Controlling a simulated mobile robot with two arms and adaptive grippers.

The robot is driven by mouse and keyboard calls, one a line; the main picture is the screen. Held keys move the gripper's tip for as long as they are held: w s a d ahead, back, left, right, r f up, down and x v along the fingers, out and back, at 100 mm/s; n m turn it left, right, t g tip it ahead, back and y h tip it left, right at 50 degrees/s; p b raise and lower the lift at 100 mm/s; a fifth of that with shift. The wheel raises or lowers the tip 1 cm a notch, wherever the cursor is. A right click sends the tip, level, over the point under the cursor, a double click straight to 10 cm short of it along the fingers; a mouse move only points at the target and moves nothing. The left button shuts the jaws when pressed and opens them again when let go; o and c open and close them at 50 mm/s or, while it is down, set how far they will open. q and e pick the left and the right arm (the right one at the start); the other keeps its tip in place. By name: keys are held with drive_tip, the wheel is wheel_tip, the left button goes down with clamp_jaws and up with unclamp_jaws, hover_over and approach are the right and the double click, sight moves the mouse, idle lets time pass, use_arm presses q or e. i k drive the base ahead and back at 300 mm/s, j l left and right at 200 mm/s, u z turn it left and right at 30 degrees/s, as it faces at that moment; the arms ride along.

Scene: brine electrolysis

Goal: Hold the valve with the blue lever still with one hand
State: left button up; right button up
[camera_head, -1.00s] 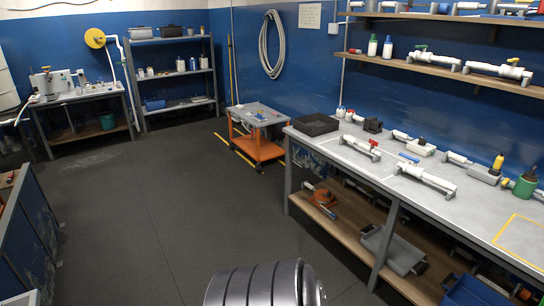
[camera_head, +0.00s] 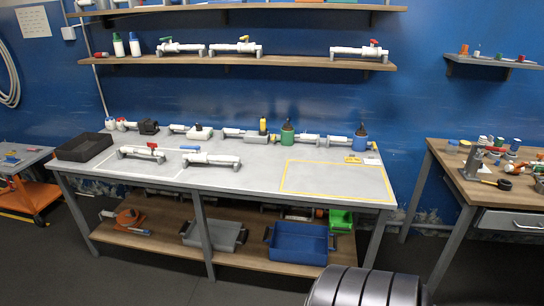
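The valve with the blue lever (camera_head: 211,160) is a white pipe piece lying on grey supports on the long grey workbench (camera_head: 255,178), left of its middle. Its blue lever (camera_head: 189,148) is at its left end. A similar white valve with a red lever (camera_head: 142,153) lies just to its left. Both rest inside or beside a white outlined area. Neither of my grippers is in view.
A black tray (camera_head: 84,147) sits at the bench's left end. A yellow outlined area (camera_head: 340,191) on the right is mostly bare. Pumps and bottles line the back. A wooden side table (camera_head: 470,186) stands right; dark floor lies in front.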

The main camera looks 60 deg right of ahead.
sight(198, 156)
drive_tip(key=z, duration=1.6)
drive_tip(key=i+u, duration=0.15)
drive_tip(key=i, duration=1.2)
drive_tip(key=i+j+z, duration=0.1)
drive_tip(key=z, duration=0.25)
drive_tip(key=i+j+z, duration=0.15)
drive_tip(key=z, duration=0.25)
drive_tip(key=i+j+z, duration=0.15)
drive_tip(key=z, duration=0.2)
